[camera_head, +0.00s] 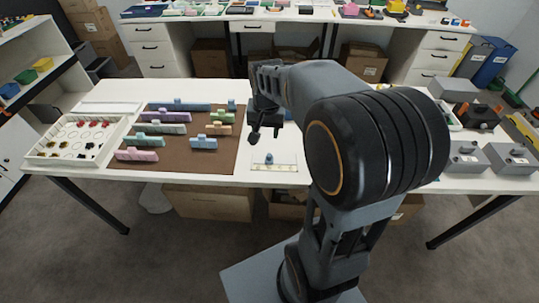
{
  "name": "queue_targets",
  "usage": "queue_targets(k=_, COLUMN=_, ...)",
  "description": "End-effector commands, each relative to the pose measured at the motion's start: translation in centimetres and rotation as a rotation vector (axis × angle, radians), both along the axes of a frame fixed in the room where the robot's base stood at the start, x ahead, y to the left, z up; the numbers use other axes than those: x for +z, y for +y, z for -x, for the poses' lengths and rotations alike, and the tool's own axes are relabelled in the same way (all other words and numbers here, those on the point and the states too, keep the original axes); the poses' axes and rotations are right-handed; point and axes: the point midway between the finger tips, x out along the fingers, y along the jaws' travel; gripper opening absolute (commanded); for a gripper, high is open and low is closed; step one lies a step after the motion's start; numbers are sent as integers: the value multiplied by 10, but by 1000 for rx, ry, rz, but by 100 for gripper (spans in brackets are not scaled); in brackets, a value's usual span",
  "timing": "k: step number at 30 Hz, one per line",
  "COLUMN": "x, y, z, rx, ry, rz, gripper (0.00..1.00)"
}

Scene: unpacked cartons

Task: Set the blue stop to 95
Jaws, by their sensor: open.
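A small blue stop (269,158) stands on a pale scale board (286,166) near the front edge of the white table. The stop is left of the board's middle. The marks on the board are too small to read, so I cannot tell its value. My gripper (265,136) is open and empty, pointing down above and slightly behind the stop, apart from it. The table behind the gripper is partly hidden by my arm.
A brown mat (176,160) with several pastel blocks lies to the left. A white sorting tray (78,158) is at the far left. Grey boxes (463,157) stand at the right. White table surface (247,171) shows between mat and board.

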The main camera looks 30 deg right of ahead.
Motion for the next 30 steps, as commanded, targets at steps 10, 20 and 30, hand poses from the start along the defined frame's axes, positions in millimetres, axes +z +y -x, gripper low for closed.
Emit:
queue_targets(k=10, x=-42, y=-35, z=-44, rx=-224, ry=91, rz=-24, gripper=48)
queue_targets(k=20, x=-99, y=-37, z=-44, rx=-234, ry=97, rz=-25, gripper=48)
queue_targets(k=30, x=-154, y=-37, z=-44, rx=-232, ry=95, rz=-25, gripper=48)
